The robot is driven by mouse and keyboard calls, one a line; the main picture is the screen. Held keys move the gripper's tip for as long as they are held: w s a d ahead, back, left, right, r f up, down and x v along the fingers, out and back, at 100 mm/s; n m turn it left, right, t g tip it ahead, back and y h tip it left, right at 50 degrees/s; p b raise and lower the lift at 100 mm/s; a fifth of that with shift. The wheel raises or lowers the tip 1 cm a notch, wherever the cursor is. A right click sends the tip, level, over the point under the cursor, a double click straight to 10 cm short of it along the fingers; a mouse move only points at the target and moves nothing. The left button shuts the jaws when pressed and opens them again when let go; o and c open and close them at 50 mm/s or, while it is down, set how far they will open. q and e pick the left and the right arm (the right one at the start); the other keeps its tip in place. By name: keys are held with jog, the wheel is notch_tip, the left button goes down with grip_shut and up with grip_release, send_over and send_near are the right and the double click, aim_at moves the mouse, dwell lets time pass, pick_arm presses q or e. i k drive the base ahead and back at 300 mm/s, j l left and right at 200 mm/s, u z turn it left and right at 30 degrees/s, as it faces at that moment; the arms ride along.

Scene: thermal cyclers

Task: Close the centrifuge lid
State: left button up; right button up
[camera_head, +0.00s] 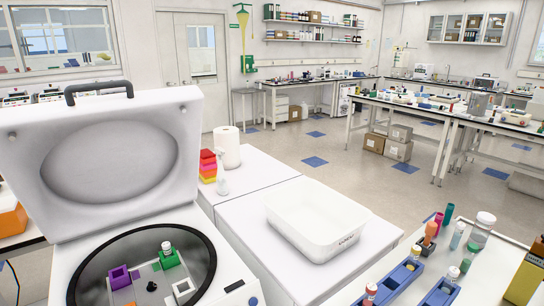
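The centrifuge (62,265) stands at the lower left, its bottom cut off by the frame. Its lid (28,168) is open and stands upright behind the bowl, with the oval hollow of its inner side facing me. A dark handle (98,90) sits on the lid's upper edge. In the round dark-rimmed bowl are a purple holder (119,277), a green holder (168,258) with a white-capped tube, and a white holder (184,290). Neither of my grippers shows in this view.
A white tub (315,225) stands on the white counter right of the centrifuge. A paper roll (227,147), a spray bottle (222,178) and coloured boxes (208,165) stand behind. Blue tube racks (398,278) and bottles crowd the lower right. The floor beyond is open.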

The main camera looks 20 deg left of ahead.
aim_at(77, 168)
jog(key=u, duration=1.85)
